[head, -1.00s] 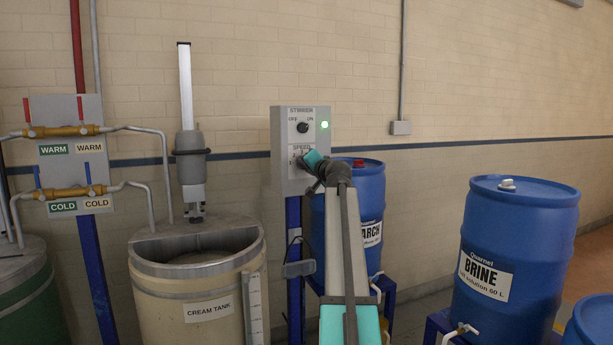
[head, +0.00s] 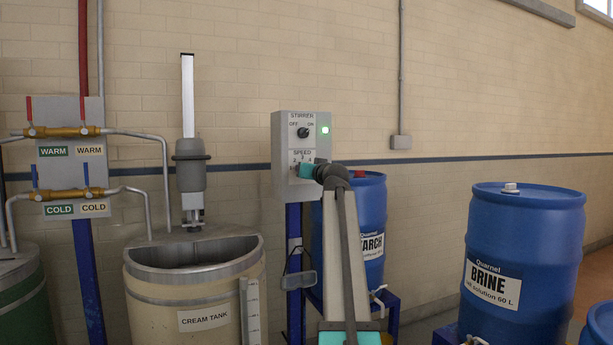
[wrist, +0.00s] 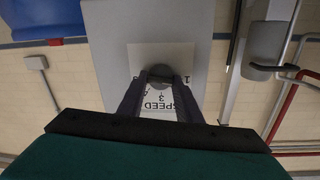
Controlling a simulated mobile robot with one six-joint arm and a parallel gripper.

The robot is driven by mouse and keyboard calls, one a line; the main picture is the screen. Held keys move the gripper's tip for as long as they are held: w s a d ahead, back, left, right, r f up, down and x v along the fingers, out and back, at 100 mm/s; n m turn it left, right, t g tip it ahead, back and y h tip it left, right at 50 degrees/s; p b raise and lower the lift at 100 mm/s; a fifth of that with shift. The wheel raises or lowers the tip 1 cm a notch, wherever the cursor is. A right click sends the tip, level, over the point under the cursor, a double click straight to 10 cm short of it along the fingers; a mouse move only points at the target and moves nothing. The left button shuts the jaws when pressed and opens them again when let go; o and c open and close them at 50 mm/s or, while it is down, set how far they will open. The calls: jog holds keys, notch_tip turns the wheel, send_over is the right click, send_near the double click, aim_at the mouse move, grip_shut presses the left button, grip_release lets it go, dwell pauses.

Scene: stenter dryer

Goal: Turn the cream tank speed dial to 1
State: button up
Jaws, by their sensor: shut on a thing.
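The grey control box (head: 283,125) stands on a blue post beside the cream tank (head: 200,285). Its lower plate is labelled SPEED (head: 302,153) and has numbers around a dial. In the wrist view, upside down, the dark round dial (wrist: 160,75) sits between my two fingers, with 3 and 4 readable below it and 1 to its right. My gripper (wrist: 160,84) is shut on the dial. In the head view my gripper (head: 294,172) reaches the plate from the right; the dial is mostly hidden there. I cannot tell where its pointer stands.
The STIRRER switch (head: 303,132) is above, with a lit green lamp (head: 325,130). The grey stirrer (head: 190,165) rises over the tank. A blue starch drum (head: 370,225) stands behind my arm, and a brine drum (head: 522,240) at right. Warm and cold valves (head: 62,131) are at left.

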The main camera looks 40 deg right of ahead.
dwell(0.4)
jog(key=o, duration=1)
jog(key=v, duration=1.4)
jog(key=shift+w, duration=0.1)
